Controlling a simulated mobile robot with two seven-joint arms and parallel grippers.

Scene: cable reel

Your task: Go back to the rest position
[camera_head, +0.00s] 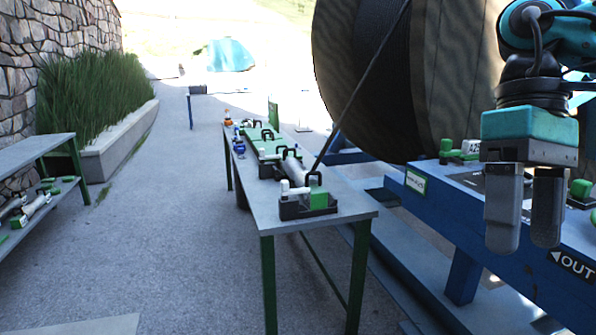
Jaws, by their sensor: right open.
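My right gripper (524,250) hangs at the right side of the head view, fingers pointing down. Its two grey fingers stand apart with nothing between them. It is in front of the blue frame (470,215) of the cable reel. The large reel (440,80) with dark cable fills the upper right. My left gripper does not show.
A long grey table (262,208) with green legs runs away from me in the middle, bearing green and grey tools (309,200). A shelf (40,155) with tools stands at the left. The paved floor (180,220) between them is clear.

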